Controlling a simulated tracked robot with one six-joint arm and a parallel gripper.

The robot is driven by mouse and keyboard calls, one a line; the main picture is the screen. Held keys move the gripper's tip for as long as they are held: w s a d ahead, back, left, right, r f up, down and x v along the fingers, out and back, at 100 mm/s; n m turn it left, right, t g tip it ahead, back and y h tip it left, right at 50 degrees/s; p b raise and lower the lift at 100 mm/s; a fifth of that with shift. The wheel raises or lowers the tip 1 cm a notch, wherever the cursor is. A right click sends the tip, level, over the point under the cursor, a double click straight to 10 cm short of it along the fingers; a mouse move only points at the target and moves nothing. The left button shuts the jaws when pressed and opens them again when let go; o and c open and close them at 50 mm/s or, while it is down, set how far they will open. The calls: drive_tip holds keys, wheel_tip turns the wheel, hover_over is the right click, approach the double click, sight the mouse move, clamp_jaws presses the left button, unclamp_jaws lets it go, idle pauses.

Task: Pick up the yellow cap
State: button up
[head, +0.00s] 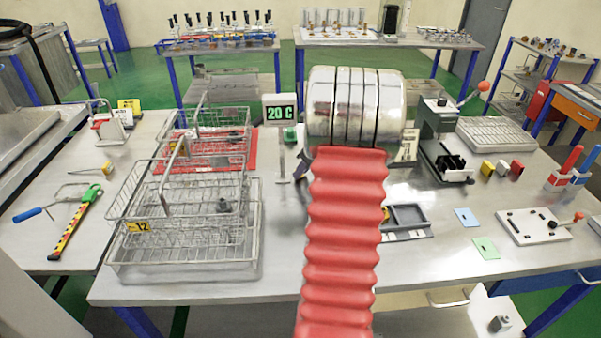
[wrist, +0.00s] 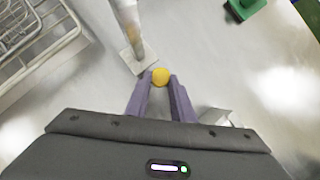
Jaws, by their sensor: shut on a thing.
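The yellow cap (wrist: 160,75) shows in the wrist view as a small round yellow thing between the tips of my two purple fingers. My gripper (wrist: 161,83) is shut on it, above or at the grey bench top; I cannot tell whether the cap touches the bench. In the head view my red-sleeved arm hides the cap and most of the gripper.
Wire baskets (head: 185,245) stand to the left. A press (head: 443,145), small coloured blocks (head: 502,168) and a grey tray (head: 408,216) are to the right.

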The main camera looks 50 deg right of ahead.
wheel_tip(320, 180, up, 11)
drive_tip(key=s+d, duration=1.3)
drive_tip(key=s, duration=0.2)
idle(0.4)
